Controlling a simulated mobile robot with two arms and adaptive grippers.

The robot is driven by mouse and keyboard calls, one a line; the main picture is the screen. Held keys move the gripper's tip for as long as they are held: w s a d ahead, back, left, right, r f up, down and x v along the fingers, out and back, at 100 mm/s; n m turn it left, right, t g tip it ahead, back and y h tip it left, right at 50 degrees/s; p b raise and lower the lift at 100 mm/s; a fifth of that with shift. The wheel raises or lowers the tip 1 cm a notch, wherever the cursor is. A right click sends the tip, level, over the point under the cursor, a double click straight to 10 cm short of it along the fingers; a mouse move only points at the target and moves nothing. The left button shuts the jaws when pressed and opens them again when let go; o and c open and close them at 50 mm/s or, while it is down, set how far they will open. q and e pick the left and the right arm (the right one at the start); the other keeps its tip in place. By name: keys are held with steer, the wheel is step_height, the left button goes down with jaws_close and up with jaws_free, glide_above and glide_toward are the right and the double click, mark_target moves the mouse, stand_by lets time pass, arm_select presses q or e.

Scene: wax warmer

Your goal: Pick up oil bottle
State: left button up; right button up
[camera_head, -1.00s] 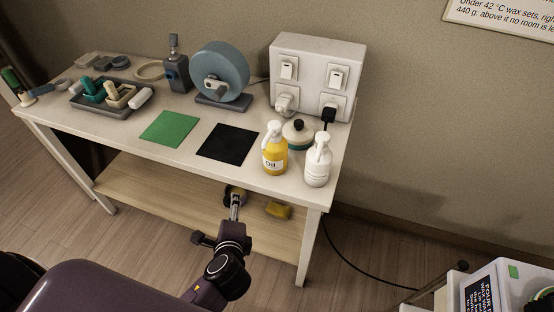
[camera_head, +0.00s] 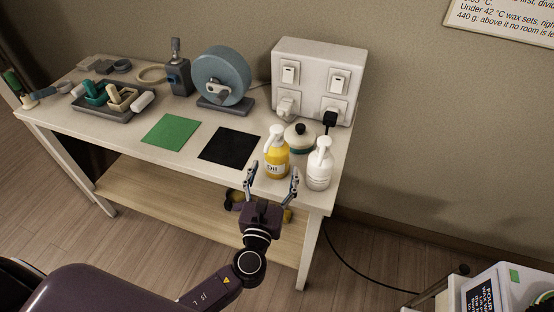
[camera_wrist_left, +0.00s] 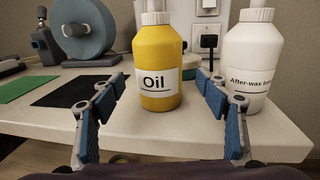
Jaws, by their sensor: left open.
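The oil bottle (camera_head: 277,158) is yellow with a white pump top and a white "Oil" label. It stands upright near the front right edge of the table. My left gripper (camera_head: 272,180) is open at the table's front edge, its fingers pointing at the bottle. In the left wrist view the oil bottle (camera_wrist_left: 157,70) stands ahead, roughly centred between the two blue-padded fingers of my gripper (camera_wrist_left: 159,100). The fingers seem apart from it. Its pump top is cut off by the upper edge there. My right gripper is not in view.
A white after-wax bottle (camera_head: 319,168) stands close right of the oil bottle, near the right finger. A lidded pot (camera_head: 299,138) and a white socket box (camera_head: 318,73) are behind. A black mat (camera_head: 229,146) and green mat (camera_head: 171,133) lie flat to the left.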

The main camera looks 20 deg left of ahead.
mark_target(275, 167)
arm_select(q)
steer(key=w, duration=0.2)
steer(key=w+p, duration=0.1)
steer(key=shift+w+a+r, duration=0.2)
steer(key=shift+w+a, duration=0.05)
steer(key=shift+w, duration=0.15)
steer(key=shift+w+f, duration=0.15)
steer(key=shift+w, duration=0.3)
steer(key=shift+a, duration=0.1)
steer(key=c, duration=1.5)
steer(key=shift+c, duration=0.4)
steer(key=shift+r, duration=0.25)
